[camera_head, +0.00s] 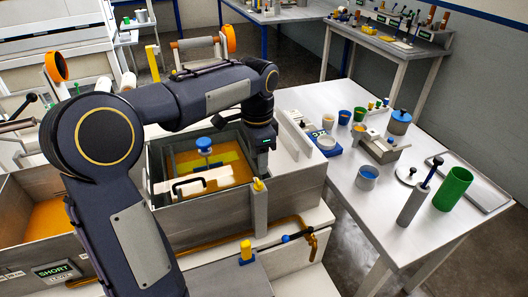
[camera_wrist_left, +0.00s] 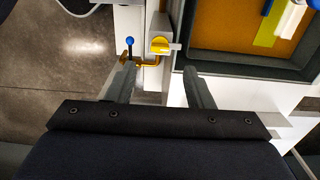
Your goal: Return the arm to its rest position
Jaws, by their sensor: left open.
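My left arm (camera_head: 130,232) comes in from the lower left, bends at a large round joint and reaches over the resin bath. Its left gripper (camera_head: 262,146) points down above the right side of the bath; its fingertips are hard to make out there. In the left wrist view the two fingers of the left gripper (camera_wrist_left: 158,82) are spread wide with nothing between them. The bath (camera_head: 292,186) holds amber resin, with a white piece (camera_head: 212,180) and a blue knob (camera_head: 204,145) over it. My right gripper is in neither view.
A yellow knob (camera_wrist_left: 160,45), a blue-ended lever (camera_wrist_left: 130,42) and a brass pipe (camera_wrist_left: 148,65) show beyond the fingers. The right table (camera_head: 350,215) carries cups, a green cylinder (camera_head: 453,189) and a grey cylinder (camera_head: 412,205). A second amber tank (camera_head: 45,218) stands at left.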

